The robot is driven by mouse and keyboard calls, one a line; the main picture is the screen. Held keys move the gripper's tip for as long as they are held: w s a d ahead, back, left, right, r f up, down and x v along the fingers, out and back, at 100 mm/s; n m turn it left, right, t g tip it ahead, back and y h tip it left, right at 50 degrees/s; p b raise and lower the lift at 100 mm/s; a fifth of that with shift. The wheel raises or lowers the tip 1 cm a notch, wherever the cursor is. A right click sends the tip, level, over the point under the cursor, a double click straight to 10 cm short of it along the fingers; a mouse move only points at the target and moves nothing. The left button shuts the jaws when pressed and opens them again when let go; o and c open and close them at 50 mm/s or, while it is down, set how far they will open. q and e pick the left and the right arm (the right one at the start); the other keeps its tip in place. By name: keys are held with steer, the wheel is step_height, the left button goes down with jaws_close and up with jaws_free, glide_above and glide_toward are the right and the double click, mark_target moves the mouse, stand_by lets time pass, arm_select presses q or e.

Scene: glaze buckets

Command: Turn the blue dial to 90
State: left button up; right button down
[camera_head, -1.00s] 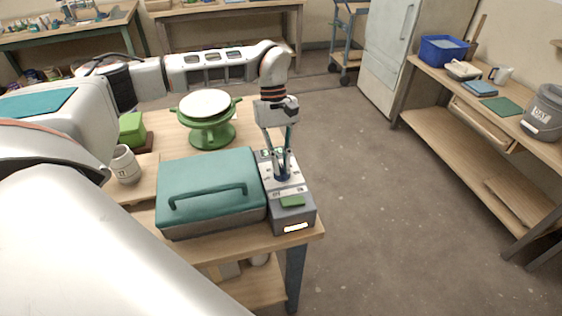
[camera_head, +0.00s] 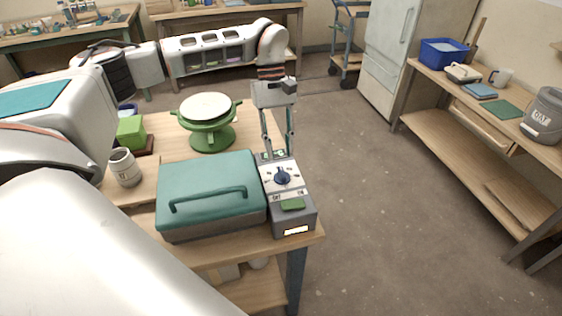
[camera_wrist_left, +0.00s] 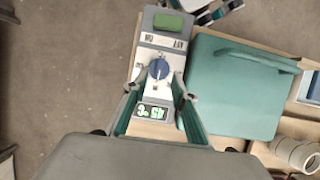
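The blue dial (camera_head: 282,178) sits on the sloped top of a grey control box (camera_head: 309,217) at the table's right front corner. It also shows in the left wrist view (camera_wrist_left: 158,69), uncovered, but its exact setting is too small to read. A display with green characters (camera_wrist_left: 153,112) lies on the box, partly between my fingers. My left gripper (camera_head: 278,154) points down over the box's back part, behind the dial. Its two fingers (camera_wrist_left: 157,92) are spread with nothing between them and are clear of the dial. My right gripper is not in view.
A teal-lidded case (camera_head: 215,180) stands directly left of the box. A green turntable (camera_head: 212,138), a mug (camera_head: 124,168) and a green block (camera_head: 131,130) are further back and left. Open floor (camera_head: 390,210) lies to the right, before another bench (camera_head: 470,130).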

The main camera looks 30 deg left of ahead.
arm_select(q)
steer(key=v, duration=0.6)
steer(key=shift+r, duration=0.3)
